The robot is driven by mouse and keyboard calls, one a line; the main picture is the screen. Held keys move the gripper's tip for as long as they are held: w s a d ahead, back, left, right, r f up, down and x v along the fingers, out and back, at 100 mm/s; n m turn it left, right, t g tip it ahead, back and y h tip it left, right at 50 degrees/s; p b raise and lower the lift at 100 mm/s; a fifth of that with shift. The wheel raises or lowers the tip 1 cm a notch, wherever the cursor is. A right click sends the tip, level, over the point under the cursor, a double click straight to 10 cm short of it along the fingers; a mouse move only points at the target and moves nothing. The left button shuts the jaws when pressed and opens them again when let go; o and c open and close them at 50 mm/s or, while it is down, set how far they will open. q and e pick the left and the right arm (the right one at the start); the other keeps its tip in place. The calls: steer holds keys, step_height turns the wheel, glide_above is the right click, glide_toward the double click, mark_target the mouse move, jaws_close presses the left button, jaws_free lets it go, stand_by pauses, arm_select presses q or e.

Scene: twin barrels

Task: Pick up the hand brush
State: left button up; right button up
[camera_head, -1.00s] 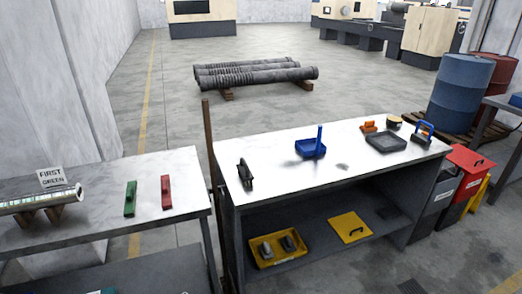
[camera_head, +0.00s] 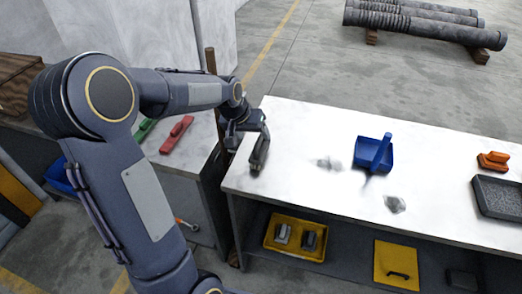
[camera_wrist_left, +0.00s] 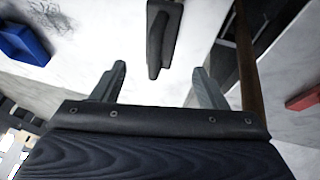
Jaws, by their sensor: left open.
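A dark grey tool with a raised handle, which looks like the hand brush (camera_head: 258,158), lies near the left end of the white-topped table (camera_head: 310,125). It also shows in the left wrist view (camera_wrist_left: 164,30), at the top centre, beyond my fingertips and roughly in line with the gap between them. My left gripper (camera_head: 254,128) is just behind and above it in the head view, partly hidden by its own wrist. The left wrist view shows its two fingers (camera_wrist_left: 158,80) spread apart with nothing between them. My right gripper is not in view.
A blue dustpan-like tray (camera_head: 373,153) stands on the table to the right, with an orange tool (camera_head: 493,160) and a dark tray (camera_head: 499,196) further right. A brown pole (camera_head: 212,62) rises in the gap left of the table. A red tool (camera_head: 177,134) lies on the left bench.

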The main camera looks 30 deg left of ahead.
mark_target(258, 141)
arm_select(q)
steer(key=shift+x, duration=0.95)
steer(key=p+x, duration=0.1)
steer(key=x, duration=0.4)
steer(key=shift+s+f, duration=0.1)
steer(key=c, duration=1.1)
steer(key=shift+r, duration=0.5)
step_height(258, 141, up, 3)
steer(key=shift+f, duration=0.25)
steer(key=s+a+r, duration=0.1)
steer(key=s+r, duration=0.2)
steer(key=s, duration=0.1)
steer(key=s+a+r+b, duration=0.1)
steer(key=s+r, duration=0.2)
steer(key=s, duration=0.2)
steer(key=s+a+r+b, duration=0.1)
steer(key=s+a+r, duration=0.1)
steer(key=s+r, duration=0.1)
steer(key=shift+s+r, duration=0.3)
steer(key=shift+s, duration=0.5)
